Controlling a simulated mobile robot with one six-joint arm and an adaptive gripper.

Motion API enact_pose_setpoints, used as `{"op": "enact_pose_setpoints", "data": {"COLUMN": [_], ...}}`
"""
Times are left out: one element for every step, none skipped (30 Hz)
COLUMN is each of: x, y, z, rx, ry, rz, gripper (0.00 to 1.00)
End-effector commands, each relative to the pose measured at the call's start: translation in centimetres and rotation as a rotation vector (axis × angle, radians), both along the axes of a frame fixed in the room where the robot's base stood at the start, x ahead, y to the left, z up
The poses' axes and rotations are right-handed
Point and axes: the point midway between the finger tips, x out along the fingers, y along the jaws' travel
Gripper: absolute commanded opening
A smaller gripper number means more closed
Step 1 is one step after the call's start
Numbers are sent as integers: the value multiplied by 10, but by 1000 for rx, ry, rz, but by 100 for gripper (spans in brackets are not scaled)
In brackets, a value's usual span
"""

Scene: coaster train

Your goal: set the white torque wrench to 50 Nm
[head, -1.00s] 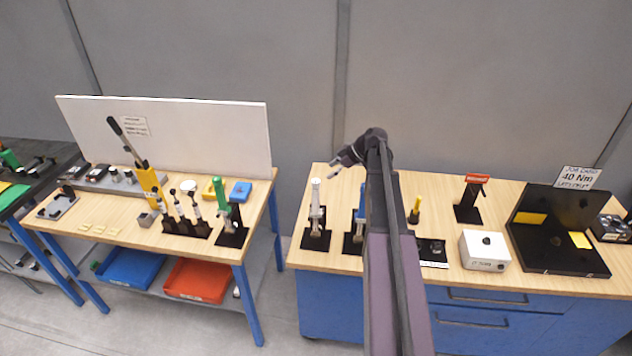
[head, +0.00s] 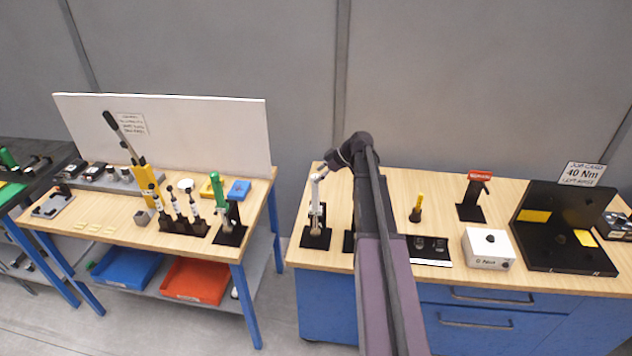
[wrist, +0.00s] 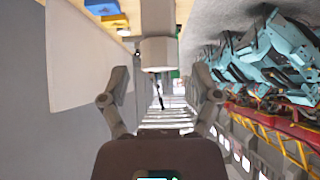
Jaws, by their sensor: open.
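The white torque wrench (head: 315,215) stands upright in a black stand at the left end of the right bench. In the wrist view its white round end (wrist: 158,52) lies just ahead of the space between my fingers, and its shaft runs up out of the frame. My gripper (head: 323,172) is at the top of the wrench in the head view. In the wrist view my gripper (wrist: 160,82) is open, with one finger on either side and nothing clearly held. The wrench's scale cannot be read. Whether a finger touches it cannot be told.
A second stand is mostly hidden behind my arm. A yellow-handled tool (head: 416,208), a white box (head: 488,250) and a black fixture (head: 560,262) stand to the right. A card (head: 581,174) reads 40 Nm. The left bench (head: 150,245) holds several tools; a gap separates the benches.

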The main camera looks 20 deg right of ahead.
Motion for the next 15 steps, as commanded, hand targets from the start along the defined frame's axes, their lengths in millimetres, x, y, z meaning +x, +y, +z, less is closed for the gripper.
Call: {"op": "enact_pose_setpoints", "data": {"x": [2,3,3,4,5,5,6,6,6,7,7,7,7,7,7], "y": [3,4,5,6,7,8,9,9,10,10,10,10,10,10,10], "z": [-6,-7,-8,-9,-10,-11,-11,-12,-12,-12,-12,-12,-12,-12,-12], "rx": [0,0,0,0,0,0,0,0,0,0,0,0,0,0,0], "ry": [0,0,1,1,1,1,1,1,0,0,0,0,1,1,1], "rz": [0,0,1,1,1,1,1,1,0,0,0,0,-1,-1,-1], "gripper": [81,81,81,81,81,81,81,81,81,81,81,81,81,81,81]}}
